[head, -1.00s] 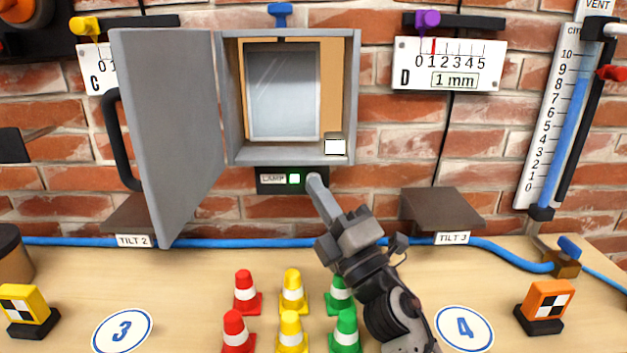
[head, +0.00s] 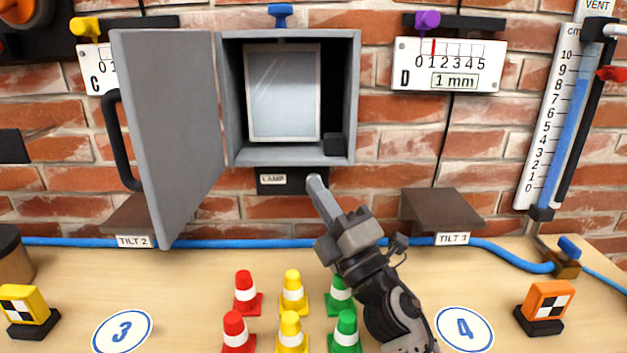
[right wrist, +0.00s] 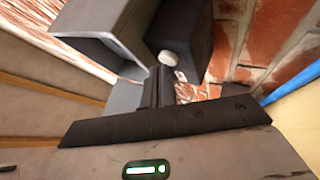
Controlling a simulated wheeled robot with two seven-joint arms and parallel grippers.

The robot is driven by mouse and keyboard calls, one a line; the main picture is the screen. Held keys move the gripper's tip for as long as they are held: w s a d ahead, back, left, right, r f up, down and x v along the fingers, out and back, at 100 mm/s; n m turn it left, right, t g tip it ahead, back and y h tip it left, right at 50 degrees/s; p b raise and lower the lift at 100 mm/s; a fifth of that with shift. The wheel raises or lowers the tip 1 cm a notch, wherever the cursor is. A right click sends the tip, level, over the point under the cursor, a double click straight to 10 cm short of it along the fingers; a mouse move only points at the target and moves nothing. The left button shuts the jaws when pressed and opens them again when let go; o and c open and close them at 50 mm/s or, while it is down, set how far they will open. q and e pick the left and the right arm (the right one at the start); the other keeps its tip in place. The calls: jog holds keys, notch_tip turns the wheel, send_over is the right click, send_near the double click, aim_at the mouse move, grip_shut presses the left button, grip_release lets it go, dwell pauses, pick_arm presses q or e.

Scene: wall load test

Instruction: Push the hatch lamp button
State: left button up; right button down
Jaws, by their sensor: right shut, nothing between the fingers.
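The hatch (head: 357,100) is a grey wall box, its door (head: 170,120) swung open to the left. Its inside is dark, with a pale glass pane (head: 283,92) and a small dark block (head: 333,145). Under it is a black lamp panel (head: 268,189) labelled LAMP, with no green light showing. In the right wrist view a pale round button (right wrist: 168,58) sits on the dark panel, just beyond my right gripper (right wrist: 163,88). In the head view my right gripper (head: 315,182) is shut and empty at the panel's right end, hiding the button. Contact cannot be told. My left gripper is out of view.
Several red, yellow and green cones (head: 291,295) stand on the bench below. A brown tilt ledge (head: 442,209) juts out at right, and a blue hose (head: 270,242) runs along the wall's foot. The open door stands out to the left.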

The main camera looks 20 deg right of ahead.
jog(key=shift+s+a, duration=0.15)
jog(key=shift+s, duration=0.35)
jog(key=s+a, duration=0.1)
jog(key=s, duration=0.4)
jog(key=shift+s+a, duration=0.3)
jog(key=shift+s, duration=0.1)
